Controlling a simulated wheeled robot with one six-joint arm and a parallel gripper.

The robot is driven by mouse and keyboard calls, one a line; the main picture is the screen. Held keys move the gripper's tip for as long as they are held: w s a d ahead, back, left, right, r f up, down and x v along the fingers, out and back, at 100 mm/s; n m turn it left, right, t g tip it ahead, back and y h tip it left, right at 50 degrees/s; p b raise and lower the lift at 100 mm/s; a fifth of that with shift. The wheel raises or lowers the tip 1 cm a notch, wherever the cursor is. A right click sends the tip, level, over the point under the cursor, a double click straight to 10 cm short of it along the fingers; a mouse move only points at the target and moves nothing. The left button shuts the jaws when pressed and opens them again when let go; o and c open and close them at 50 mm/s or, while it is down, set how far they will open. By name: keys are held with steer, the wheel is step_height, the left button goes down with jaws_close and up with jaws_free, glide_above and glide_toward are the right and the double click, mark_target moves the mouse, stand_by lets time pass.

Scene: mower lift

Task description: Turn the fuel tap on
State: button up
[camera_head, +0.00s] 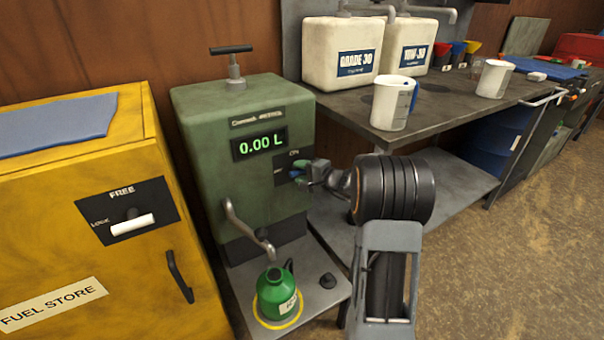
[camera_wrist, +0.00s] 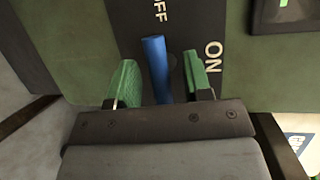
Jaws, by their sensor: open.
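The fuel tap is a blue lever (camera_wrist: 157,68) on the dark plate (camera_head: 281,170) of the green dispenser (camera_head: 243,150). The plate is marked OFF and ON. In the wrist view the lever stands between my gripper's two green fingers (camera_wrist: 161,80), with a gap on each side. Its upper end lies below the OFF lettering, and ON is off to the right, beyond the right finger. My gripper (camera_head: 299,174) is open around the lever at the plate. In the head view my gripper covers most of the lever. The dispenser's display (camera_head: 259,144) reads 0.00 L.
A green can (camera_head: 275,292) stands under the dispenser's spout (camera_head: 245,228), inside a yellow ring. A yellow fuel store (camera_head: 75,240) is at the left. A bench (camera_head: 440,118) with white containers and jugs is at the right. Open floor (camera_head: 510,250) lies at the lower right.

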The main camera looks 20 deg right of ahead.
jaws_close()
steer(key=shift+f, duration=0.1)
stand_by(0.4)
steer(key=m+b, duration=0.1)
steer(key=m+y+b, duration=0.1)
steer(key=shift+f+m+t, duration=0.25)
steer(key=shift+m+t, duration=0.05)
steer(key=shift+t, duration=0.1)
steer(key=m+t, duration=0.1)
steer(key=m, duration=0.1)
steer(key=m+y+b, duration=0.1)
steer(key=m, duration=0.2)
steer(key=shift+t, duration=0.4)
steer(key=m+t, duration=0.1)
steer(key=m, duration=0.1)
steer(key=m+t, duration=0.1)
steer(key=m, duration=0.2)
steer(key=shift+h, duration=0.3)
steer(key=shift+a+m+t+h+p, duration=0.1)
steer(key=shift+m+t+h+p, duration=0.5)
steer(key=shift+m, duration=1)
steer(key=shift+a+m+t+h+p, duration=0.1)
steer(key=shift+m+t+h+p, duration=0.45)
steer(key=shift+m, duration=1.05)
steer(key=shift+m+t, duration=0.25)
steer(key=shift+m, duration=0.05)
